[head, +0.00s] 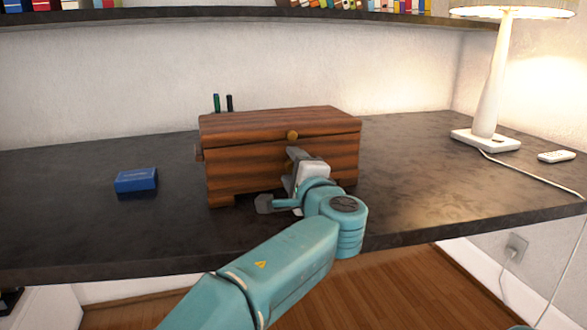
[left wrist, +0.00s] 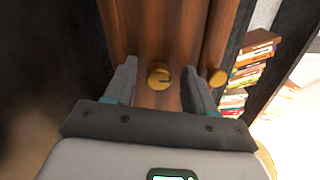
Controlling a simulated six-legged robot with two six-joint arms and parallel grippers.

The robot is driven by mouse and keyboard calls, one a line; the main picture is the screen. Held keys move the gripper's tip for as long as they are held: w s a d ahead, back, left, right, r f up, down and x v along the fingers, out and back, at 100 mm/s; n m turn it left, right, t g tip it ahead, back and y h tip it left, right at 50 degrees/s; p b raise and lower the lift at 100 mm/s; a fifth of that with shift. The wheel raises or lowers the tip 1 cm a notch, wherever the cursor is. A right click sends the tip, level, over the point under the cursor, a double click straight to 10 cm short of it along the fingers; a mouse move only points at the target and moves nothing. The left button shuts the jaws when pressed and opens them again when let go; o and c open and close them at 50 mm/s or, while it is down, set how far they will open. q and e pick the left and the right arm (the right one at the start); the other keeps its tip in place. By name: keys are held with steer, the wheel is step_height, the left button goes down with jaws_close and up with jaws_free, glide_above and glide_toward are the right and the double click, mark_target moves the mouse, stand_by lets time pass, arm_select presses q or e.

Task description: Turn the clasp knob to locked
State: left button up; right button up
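A brown wooden chest (head: 235,168) with a closed lid stands on the dark desk. A small brass knob (head: 292,135) sits on the front edge of its lid; it also shows at the right in the left wrist view (left wrist: 217,77). A second round brass knob (left wrist: 158,76), with a dark mark on its face, is on the chest front below the lid. My left gripper (head: 278,178) is at the chest front and hides this knob in the head view. In the left wrist view its fingers (left wrist: 160,86) are open on either side of the knob, with gaps visible.
A blue box (head: 136,180) lies on the desk (head: 60,215) left of the chest. A white lamp (head: 487,110) and a small white remote-like object (head: 556,156) are at the right. A book shelf (head: 180,14) hangs above.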

arm_select(q)
steer(key=v, duration=0.7)
steer(key=shift+s+d, duration=0.1)
steer(key=shift+s, duration=0.15)
steer(key=shift+s, duration=0.1)
